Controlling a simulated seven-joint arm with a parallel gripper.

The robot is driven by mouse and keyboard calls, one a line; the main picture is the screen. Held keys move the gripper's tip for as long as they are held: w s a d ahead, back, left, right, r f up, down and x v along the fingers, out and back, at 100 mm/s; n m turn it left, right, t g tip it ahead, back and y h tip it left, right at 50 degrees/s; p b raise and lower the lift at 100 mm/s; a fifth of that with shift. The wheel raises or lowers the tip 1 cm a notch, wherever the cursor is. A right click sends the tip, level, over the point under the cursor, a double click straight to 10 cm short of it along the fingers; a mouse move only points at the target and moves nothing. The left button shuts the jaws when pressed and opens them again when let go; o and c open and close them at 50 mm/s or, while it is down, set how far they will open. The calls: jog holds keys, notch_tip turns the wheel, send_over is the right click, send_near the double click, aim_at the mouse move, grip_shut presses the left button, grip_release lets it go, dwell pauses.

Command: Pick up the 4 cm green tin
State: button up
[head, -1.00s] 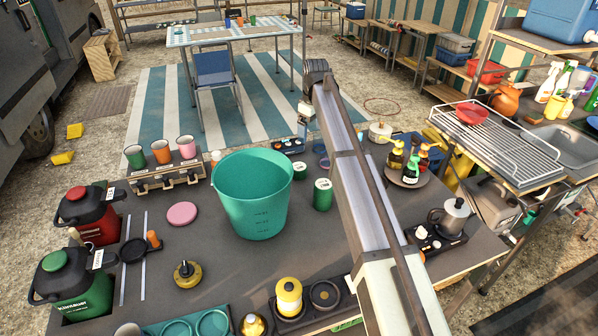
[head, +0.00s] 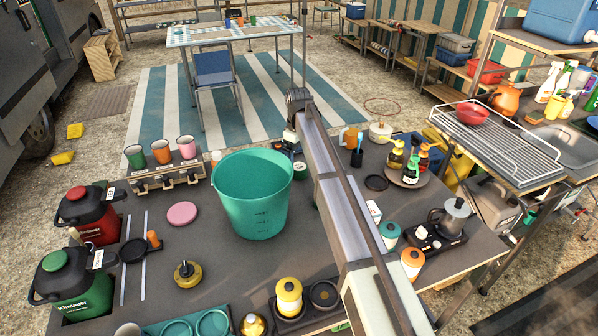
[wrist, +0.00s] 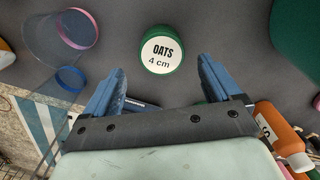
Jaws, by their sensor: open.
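The green tin (wrist: 162,52) shows in the wrist view from above, its white lid label reading "OATS 4 cm". It stands on the dark worktop, ahead of the gap between the fingers of my gripper (wrist: 160,88). My gripper is open, with one blue finger on each side and nothing between them. In the head view, a small green tin (head: 300,171) stands just right of the teal bucket, partly covered. I cannot tell whether it is the same tin. My arm crosses that area and hides part of the worktop.
The teal bucket (head: 252,196) stands close left of the arm; its wall also shows in the wrist view (wrist: 298,38). A clear, pink-rimmed vessel (wrist: 62,45) is left of the tin. An orange bottle (wrist: 280,130) is beside the right finger. Bare worktop surrounds the tin.

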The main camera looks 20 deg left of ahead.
aim_at(299, 167)
jog(key=shift+s+d+f, duration=0.15)
jog(key=shift+d+f, duration=0.05)
jog(key=shift+f, duration=1.15)
jog(key=shift+s+d+f, duration=0.1)
jog(key=shift+d+f, duration=0.05)
jog(key=shift+f, duration=1.15)
jog(key=c, duration=1.2)
